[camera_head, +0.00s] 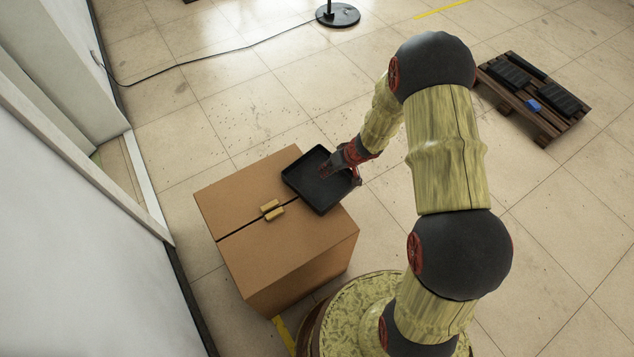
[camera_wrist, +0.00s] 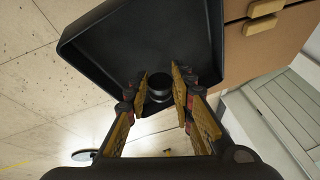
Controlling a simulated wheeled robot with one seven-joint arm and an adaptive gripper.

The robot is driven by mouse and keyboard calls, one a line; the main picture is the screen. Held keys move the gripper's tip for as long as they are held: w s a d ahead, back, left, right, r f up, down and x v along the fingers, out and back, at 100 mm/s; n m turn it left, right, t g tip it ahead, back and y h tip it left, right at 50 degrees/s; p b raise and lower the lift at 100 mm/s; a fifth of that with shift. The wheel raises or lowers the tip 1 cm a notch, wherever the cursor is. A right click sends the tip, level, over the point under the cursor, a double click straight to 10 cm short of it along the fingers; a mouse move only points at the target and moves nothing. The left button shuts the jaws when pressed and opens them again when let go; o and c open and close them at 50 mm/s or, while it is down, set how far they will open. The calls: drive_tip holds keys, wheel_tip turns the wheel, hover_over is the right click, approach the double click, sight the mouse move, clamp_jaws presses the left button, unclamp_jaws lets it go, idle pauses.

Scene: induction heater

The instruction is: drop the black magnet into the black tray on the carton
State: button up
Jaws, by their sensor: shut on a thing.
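The black tray (camera_head: 312,196) lies on the brown carton (camera_head: 262,255), toward the carton's far right side. In the wrist view the tray (camera_wrist: 95,45) fills the upper part. My gripper (camera_head: 338,170) is over the tray's right part in the head view. In the wrist view my gripper (camera_wrist: 158,86) is shut on the black magnet (camera_wrist: 159,82), a small round dark piece between the fingertips, seen against the tray floor. The magnet cannot be made out in the head view. The height of the magnet above the tray floor is hard to tell.
Two small yellow blocks (camera_head: 271,210) sit on the carton beside the tray. A wooden pallet (camera_head: 520,105) with dark items and a blue piece stands at the upper right. A black stand base (camera_head: 338,15) with a cable is at the top. A white wall runs along the left.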

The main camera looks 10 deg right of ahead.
drive_tip(key=shift+f+b, duration=0.3)
drive_tip(key=shift+f, duration=0.8)
drive_tip(key=o, duration=0.8)
drive_tip(key=shift+o, duration=0.4)
drive_tip(key=v, duration=1.2)
